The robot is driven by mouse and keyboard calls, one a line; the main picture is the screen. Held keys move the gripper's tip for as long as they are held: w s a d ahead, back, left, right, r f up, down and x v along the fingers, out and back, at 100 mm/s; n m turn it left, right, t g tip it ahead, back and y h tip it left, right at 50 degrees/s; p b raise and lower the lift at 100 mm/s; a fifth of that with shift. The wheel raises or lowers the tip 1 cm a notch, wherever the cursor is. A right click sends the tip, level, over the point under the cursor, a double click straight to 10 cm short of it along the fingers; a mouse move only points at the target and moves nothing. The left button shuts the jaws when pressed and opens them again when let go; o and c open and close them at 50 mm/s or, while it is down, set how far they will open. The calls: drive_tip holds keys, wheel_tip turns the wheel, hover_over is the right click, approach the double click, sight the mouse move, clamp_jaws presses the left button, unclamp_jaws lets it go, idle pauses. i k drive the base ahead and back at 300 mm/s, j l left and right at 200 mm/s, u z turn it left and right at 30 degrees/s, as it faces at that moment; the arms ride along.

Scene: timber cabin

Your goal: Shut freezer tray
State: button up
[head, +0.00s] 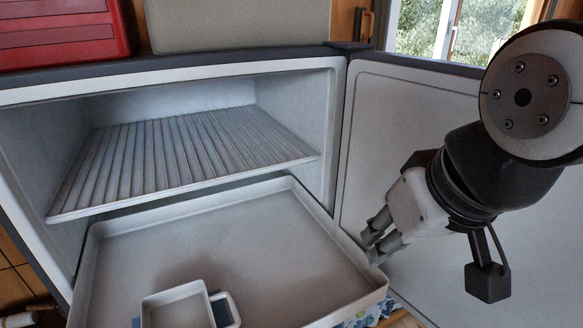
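The freezer tray (275,215) is a shallow white pan pulled out of the freezer below a slatted shelf. It extends well past the freezer opening. My gripper (373,247) is beside the tray's right front corner, pointing down and left. Its fingertips are close to the tray's right wall; I cannot tell whether they touch it. Its fingers look close together, but I cannot tell whether they are open or shut. The freezer (335,130) stands open, with its white door (415,130) swung out to the right behind my arm.
A small white square container with a handle (175,308) is at the tray's front. The slatted shelf (180,150) above is empty. A red box (60,35) and a beige box (235,25) stand on the freezer. The open door limits room on the right.

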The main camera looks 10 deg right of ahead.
sight(270, 244)
drive_tip(key=k+j+u, duration=0.25)
drive_tip(key=k+j, duration=0.15)
drive_tip(key=j, duration=0.4)
drive_tip(key=k+j+u, duration=0.15)
drive_tip(key=j, duration=0.25)
drive_tip(key=k, duration=0.05)
